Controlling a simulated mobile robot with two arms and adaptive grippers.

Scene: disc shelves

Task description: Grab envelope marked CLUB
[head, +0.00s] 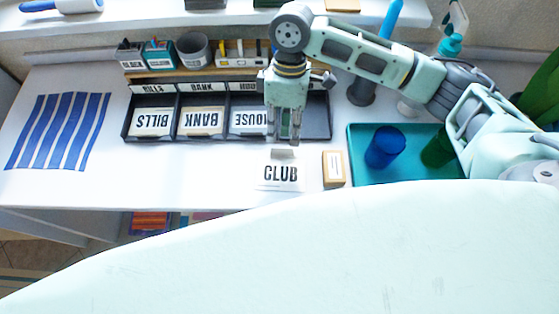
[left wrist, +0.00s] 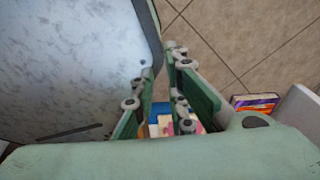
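The CLUB envelope (head: 281,174) is a white rectangle with black letters, lying on the white desk in front of the sorter, with a grey flap or tab at its top edge. My right gripper (head: 290,138) points down just behind the envelope's top edge, in front of the HOUSE slot. Its fingers lie close together in this view, so I cannot tell whether they are open or touch the envelope. My left gripper (left wrist: 160,62) shows in the left wrist view with its fingers apart and nothing between them. It is not in the head view.
A dark sorter (head: 164,136) holds envelopes marked BILLS, BANK and HOUSE. Right of the envelope are a small tan box (head: 334,168) and a teal tray (head: 361,178) with a blue cup (head: 385,148) and a green cup (head: 437,150). A blue-striped sheet (head: 58,131) lies at left.

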